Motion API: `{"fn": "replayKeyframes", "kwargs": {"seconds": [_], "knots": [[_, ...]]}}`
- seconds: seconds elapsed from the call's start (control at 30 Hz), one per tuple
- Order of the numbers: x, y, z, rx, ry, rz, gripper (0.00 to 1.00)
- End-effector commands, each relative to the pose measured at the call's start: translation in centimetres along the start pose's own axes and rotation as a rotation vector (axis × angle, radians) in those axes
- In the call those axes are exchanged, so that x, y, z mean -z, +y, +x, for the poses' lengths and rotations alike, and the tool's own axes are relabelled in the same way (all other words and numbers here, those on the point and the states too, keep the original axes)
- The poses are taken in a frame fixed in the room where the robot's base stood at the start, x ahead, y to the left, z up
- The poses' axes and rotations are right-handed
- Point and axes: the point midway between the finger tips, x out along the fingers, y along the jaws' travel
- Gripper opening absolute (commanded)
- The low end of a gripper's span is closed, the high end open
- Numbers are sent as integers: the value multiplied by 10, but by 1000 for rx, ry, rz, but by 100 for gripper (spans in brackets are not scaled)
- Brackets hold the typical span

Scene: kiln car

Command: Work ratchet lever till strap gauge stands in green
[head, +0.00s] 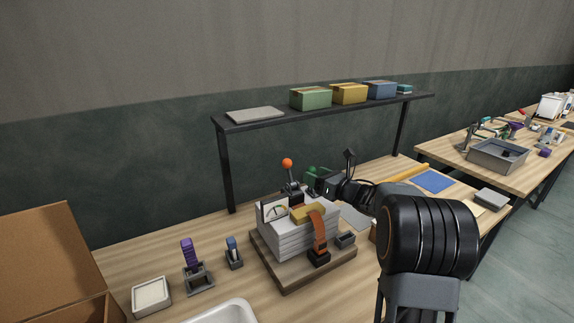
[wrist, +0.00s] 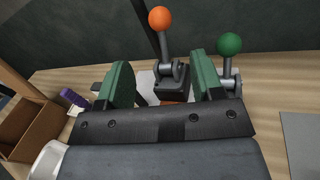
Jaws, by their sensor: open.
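The ratchet lever with an orange ball knob (head: 287,163) stands at the back of a stack of grey slabs (head: 290,240) on a wooden base. In the wrist view the orange knob (wrist: 160,18) rises from a dark pivot. A second lever with a green knob (wrist: 229,44) stands to its right. The strap gauge (head: 273,210) has a white dial at the stack's front left; its needle is too small to read surely. An orange strap (head: 319,232) runs over the stack. My gripper (wrist: 160,84) is open, its green fingers apart on either side of the orange-knobbed lever's lower part, apparently holding nothing.
A black shelf (head: 320,108) with several boxes spans the bench's back. A cardboard box (head: 50,250) stands at the left, near a white tray (head: 151,296) and a purple-handled brush (head: 188,252). A blue sheet (head: 432,181) lies at the right.

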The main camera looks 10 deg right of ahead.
Motion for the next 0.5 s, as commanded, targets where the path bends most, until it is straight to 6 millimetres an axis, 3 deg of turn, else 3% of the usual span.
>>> {"fn": "replayKeyframes", "kwargs": {"seconds": [0.5], "knots": [[-2,1,94,-2,0,1,61]]}}
